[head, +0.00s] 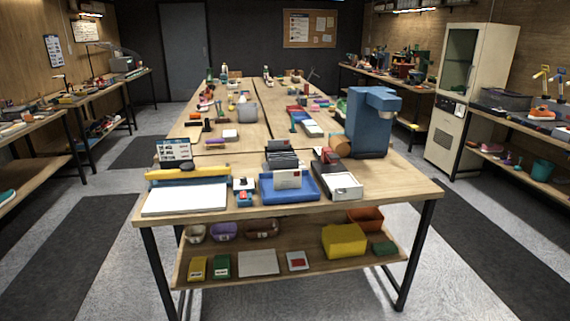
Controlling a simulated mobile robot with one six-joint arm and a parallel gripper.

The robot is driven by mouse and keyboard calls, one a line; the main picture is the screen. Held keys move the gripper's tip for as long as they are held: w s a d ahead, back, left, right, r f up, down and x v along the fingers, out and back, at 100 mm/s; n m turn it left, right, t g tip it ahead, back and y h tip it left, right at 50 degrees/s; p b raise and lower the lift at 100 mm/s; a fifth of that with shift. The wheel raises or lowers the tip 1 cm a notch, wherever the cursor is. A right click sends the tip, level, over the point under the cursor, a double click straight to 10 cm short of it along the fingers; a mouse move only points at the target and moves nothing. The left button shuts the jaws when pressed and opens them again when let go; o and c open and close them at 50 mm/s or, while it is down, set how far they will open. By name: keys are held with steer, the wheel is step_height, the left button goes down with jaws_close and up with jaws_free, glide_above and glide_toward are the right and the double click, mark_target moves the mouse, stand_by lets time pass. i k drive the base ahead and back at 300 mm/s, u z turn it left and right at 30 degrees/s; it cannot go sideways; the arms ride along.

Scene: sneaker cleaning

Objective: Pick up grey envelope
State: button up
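I cannot surely pick out the grey envelope. My gripper is not in view.
On the wooden table (405,187), a white pad (186,199) lies left of the tray, and a white box (345,186) and a tall blue machine (370,122) stand right. The lower shelf also holds a yellow bin (344,241). Floor is free on both sides.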

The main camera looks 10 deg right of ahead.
mark_target(279, 144)
steer(key=z, duration=4.45)
steer(key=i, duration=0.1)
steer(key=u, duration=3.15)
steer(key=i, duration=2.25)
steer(key=u, duration=0.2)
